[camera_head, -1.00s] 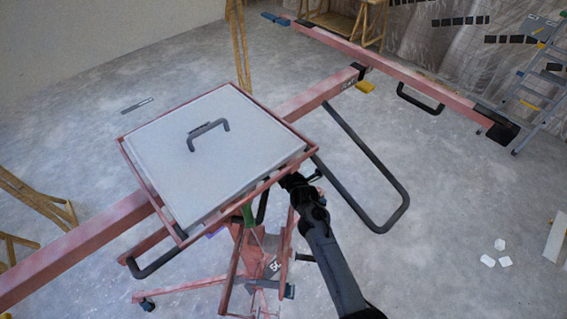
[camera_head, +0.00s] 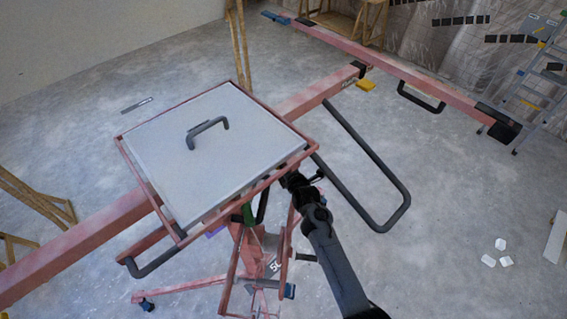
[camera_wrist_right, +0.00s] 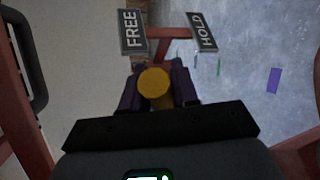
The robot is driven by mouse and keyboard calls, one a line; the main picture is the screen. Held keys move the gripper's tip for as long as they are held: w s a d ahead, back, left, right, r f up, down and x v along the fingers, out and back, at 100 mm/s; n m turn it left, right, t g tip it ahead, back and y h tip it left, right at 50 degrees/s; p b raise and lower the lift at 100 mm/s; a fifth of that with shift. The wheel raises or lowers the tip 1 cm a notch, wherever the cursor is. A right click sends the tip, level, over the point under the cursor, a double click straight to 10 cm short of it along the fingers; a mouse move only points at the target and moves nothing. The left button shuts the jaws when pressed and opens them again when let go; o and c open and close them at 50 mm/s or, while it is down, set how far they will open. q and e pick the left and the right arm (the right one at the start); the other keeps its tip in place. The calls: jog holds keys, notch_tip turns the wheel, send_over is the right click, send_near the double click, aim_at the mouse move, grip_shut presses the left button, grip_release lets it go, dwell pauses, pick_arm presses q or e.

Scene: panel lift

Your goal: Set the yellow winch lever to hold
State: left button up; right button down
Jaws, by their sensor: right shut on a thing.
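The yellow winch lever shows its round end (camera_wrist_right: 154,82) in the right wrist view, between the two dark fingers of my right gripper (camera_wrist_right: 157,88). The gripper is shut on it. Beyond it are a FREE plate (camera_wrist_right: 132,31) on the left and a HOLD plate (camera_wrist_right: 202,32) on the right. The lever end lies below the gap between them, a little nearer FREE in the picture. In the head view my right gripper (camera_head: 288,180) is at the lift's right side, under the panel edge, where the lever is hidden. My left gripper is not in view.
A pale panel (camera_head: 215,150) with a dark handle lies in the red lift frame above the winch. A dark looped bar (camera_head: 385,175) stands out right of my arm. A red beam (camera_head: 70,245) runs diagonally under the panel. The floor at right is mostly clear.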

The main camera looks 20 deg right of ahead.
jog(key=shift+s+d+f+m+t+y+b, duration=0.1)
jog(key=shift+f+m+t+y+b, duration=0.15)
jog(key=shift+f+m+t+b, duration=0.85)
jog(key=shift+w+d+f+m+g+y+b, duration=0.15)
jog(key=shift+f+m+b, duration=0.45)
jog(key=shift+b, duration=1.25)
jog(key=shift+s+a+f+m+t+y+b, duration=0.15)
jog(key=shift+f+m+t+y+b, duration=0.15)
jog(key=shift+f+m+t+b, duration=0.85)
jog(key=shift+d+r+n+g+b, duration=0.1)
jog(key=shift+r+n+g+b, duration=0.25)
jog(key=shift+n+g, duration=0.15)
jog(key=c, duration=0.9)
grip_release()
jog(key=shift+c, duration=0.2)
